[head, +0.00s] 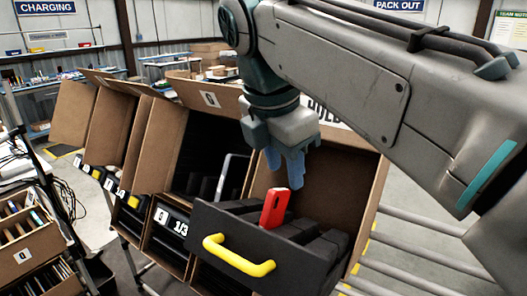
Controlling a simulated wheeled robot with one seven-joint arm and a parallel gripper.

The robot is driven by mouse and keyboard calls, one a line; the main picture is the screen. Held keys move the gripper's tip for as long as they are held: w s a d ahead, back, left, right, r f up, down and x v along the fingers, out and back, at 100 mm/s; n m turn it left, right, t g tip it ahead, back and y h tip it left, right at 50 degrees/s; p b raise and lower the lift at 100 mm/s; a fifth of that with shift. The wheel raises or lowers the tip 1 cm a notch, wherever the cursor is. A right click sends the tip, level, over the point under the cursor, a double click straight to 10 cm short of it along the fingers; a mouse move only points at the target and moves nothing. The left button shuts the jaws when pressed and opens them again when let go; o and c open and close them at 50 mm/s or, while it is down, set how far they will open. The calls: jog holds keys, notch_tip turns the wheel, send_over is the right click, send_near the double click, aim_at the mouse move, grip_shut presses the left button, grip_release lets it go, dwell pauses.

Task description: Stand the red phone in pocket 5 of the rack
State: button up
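The red phone (274,208) stands slightly tilted among the dark dividers of a black rack (225,228) with a yellow handle (238,257). Its lower end is hidden in the rack, and I cannot read which pocket it is in. The rack sits at the open front of a tilted cardboard carton. My gripper (286,167) points down with its blue fingers just above and behind the phone in the picture. I see no contact with the phone and nothing held. The fingers overlap in this view, so their opening is unclear.
To the left stand more tilted cartons (166,146) with open flaps. The nearest holds a dark rack with a pale, slim device (228,176) standing in it. Metal rollers (415,265) lie at the right. A box of upright items (22,222) stands at the far left.

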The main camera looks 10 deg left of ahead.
aim_at(269, 196)
jog(key=s+a+r+n, duration=0.2)
jog(key=a+r+n, duration=0.1)
jog(key=a+n, duration=0.15)
jog(key=x, duration=0.4)
jog(key=b+x, duration=0.1)
jog(key=x, duration=0.4)
jog(key=d+x, duration=0.1)
jog(key=x, duration=0.4)
jog(key=shift+w+r+b, duration=0.1)
jog(key=shift+w+b, duration=0.05)
jog(key=shift+b, duration=0.2)
grip_shut()
jog(key=shift+r, duration=0.15)
jog(key=shift+w+d+r+p, duration=0.35)
jog(key=shift+w+r+p, duration=0.4)
jog(key=shift+r+p, duration=0.9)
jog(key=shift+w+d+r+p, duration=0.3)
jog(key=shift+w+r+p, duration=0.5)
jog(key=shift+r+p, duration=0.8)
jog(key=shift+w+d+r+p, duration=0.35)
jog(key=shift+w+r+p, duration=0.4)
jog(key=shift+r+p, duration=0.9)
jog(key=shift+f+p, duration=0.2)
jog(key=shift+p, duration=0.1)
